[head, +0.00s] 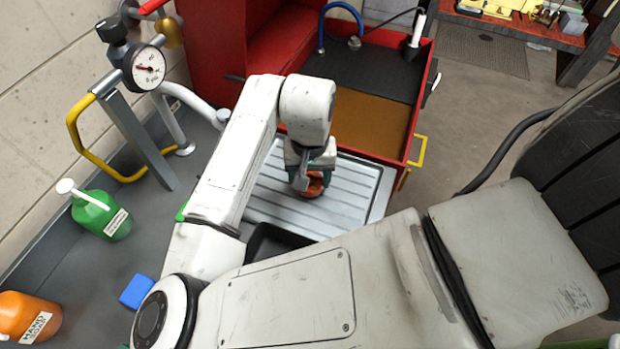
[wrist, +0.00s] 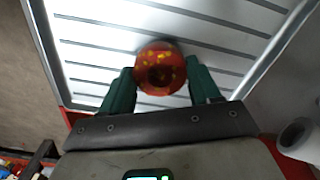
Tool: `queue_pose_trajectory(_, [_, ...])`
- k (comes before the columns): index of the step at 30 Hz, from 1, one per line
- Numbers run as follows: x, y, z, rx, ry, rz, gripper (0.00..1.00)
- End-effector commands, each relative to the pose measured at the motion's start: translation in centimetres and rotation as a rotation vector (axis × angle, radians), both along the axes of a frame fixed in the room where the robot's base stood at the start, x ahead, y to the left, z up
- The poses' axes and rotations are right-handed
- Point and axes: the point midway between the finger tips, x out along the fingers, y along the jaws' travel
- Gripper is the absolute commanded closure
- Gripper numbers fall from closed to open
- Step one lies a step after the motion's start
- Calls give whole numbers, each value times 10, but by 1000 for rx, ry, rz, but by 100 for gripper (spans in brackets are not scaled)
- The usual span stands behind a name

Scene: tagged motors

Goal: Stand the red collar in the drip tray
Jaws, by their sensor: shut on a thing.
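The red collar (head: 315,186) is a short round piece with yellow specks. In the wrist view the collar (wrist: 160,68) sits between the two green fingers, its round end facing the camera. My gripper (head: 309,180) is shut on it; its fingers (wrist: 162,82) also show in the wrist view. The ribbed silver tray, which looks like the drip tray (head: 352,207), lies under the collar. The collar is over the tray's ribbed surface; I cannot tell whether it touches it. My gripper hides part of the collar in the head view.
A red-walled washer basin (head: 367,122) with brown liquid adjoins the tray's back. A dark bin (head: 262,241) lies in front. A gauge stand (head: 140,140), green bottle (head: 100,213), orange bottle (head: 25,318) and blue block (head: 137,291) stand on the grey bench at left.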

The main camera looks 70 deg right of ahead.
Motion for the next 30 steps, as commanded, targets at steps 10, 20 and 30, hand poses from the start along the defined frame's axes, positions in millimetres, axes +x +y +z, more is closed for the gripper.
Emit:
queue_pose_trajectory(10, [0,0,-15,0,-1,0,83])
queue_pose_trajectory(20, [0,0,-18,0,-1,0,26])
queue_pose_trajectory(30, [0,0,-17,0,-1,0,13])
